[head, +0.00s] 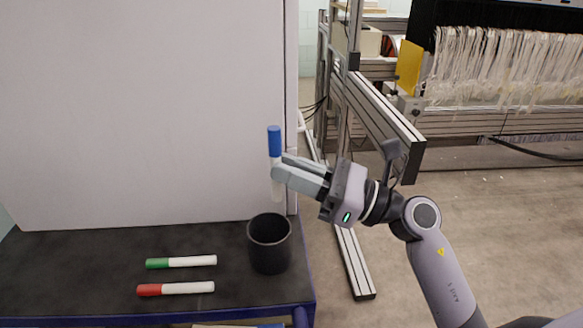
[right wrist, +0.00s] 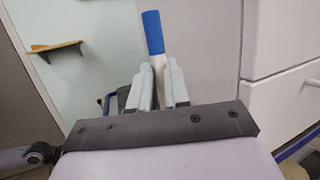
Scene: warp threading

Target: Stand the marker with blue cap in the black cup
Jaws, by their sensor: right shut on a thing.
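The marker with blue cap (head: 274,143) stands upright with its cap up and its white body below. My right gripper (head: 281,174) is shut on its white body, and it holds the marker above the black cup (head: 269,245). The lower end of the marker looks just above the cup's rim. In the right wrist view the blue-capped marker (right wrist: 153,35) rises between the two fingers (right wrist: 161,85). The cup stands upright at the right end of the dark table. My left gripper is not in view.
A green-capped marker (head: 181,262) and a red-capped marker (head: 176,289) lie on the dark table (head: 80,270) left of the cup. A white panel (head: 150,110) stands behind the table. A metal frame and a loom with white threads (head: 505,65) stand at the right.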

